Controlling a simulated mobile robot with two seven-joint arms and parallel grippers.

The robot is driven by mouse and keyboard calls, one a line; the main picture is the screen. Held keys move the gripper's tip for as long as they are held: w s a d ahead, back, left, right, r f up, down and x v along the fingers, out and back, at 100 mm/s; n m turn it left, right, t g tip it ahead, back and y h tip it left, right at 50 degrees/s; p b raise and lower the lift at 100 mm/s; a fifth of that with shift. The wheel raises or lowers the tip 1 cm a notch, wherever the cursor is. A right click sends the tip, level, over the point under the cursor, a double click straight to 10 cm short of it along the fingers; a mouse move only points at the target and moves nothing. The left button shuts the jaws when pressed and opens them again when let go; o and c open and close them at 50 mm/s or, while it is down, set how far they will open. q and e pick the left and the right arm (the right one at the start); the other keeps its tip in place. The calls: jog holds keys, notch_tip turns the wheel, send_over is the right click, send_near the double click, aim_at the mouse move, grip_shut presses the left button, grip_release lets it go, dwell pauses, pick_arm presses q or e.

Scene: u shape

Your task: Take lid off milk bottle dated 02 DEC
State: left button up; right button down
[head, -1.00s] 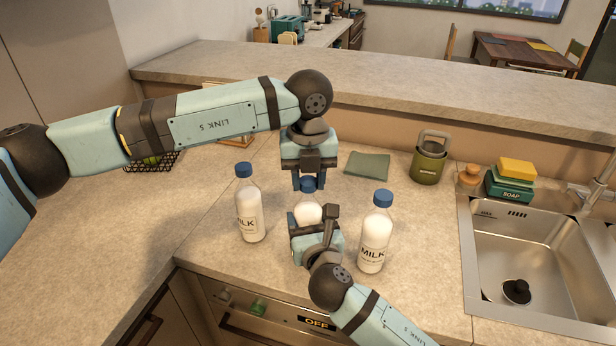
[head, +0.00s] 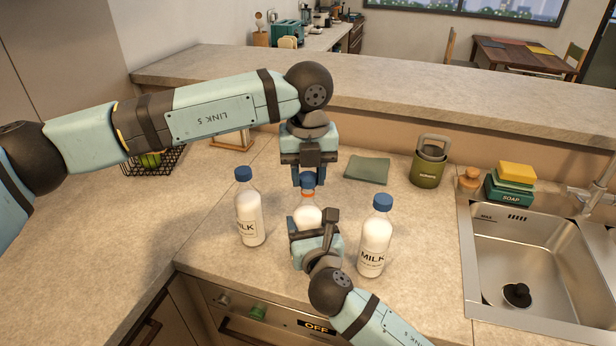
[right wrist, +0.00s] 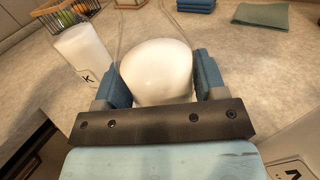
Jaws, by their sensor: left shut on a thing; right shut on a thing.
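The middle milk bottle (head: 307,215) stands on the counter between two other milk bottles. My left gripper (head: 307,182) comes from above and is shut on its blue lid (head: 307,178). An orange band (head: 307,193) shows at the neck just below the lid; the lid looks slightly raised, but I cannot tell if it is fully clear. My right gripper (head: 307,232) is shut on the bottle's body, which shows white between the blue fingers in the right wrist view (right wrist: 157,72). The middle bottle's label is hidden, and no date can be read.
Capped milk bottles stand close by at left (head: 249,215) and right (head: 375,238). Behind are a green cloth (head: 367,170) and a green canister (head: 428,165). The sink (head: 530,250) is at right.

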aim_at(308, 176)
pick_arm(q)
jog(key=shift+r, duration=0.2)
jog(key=shift+r, duration=1.95)
pick_arm(e)
jog(key=shift+c, duration=0.6)
grip_release()
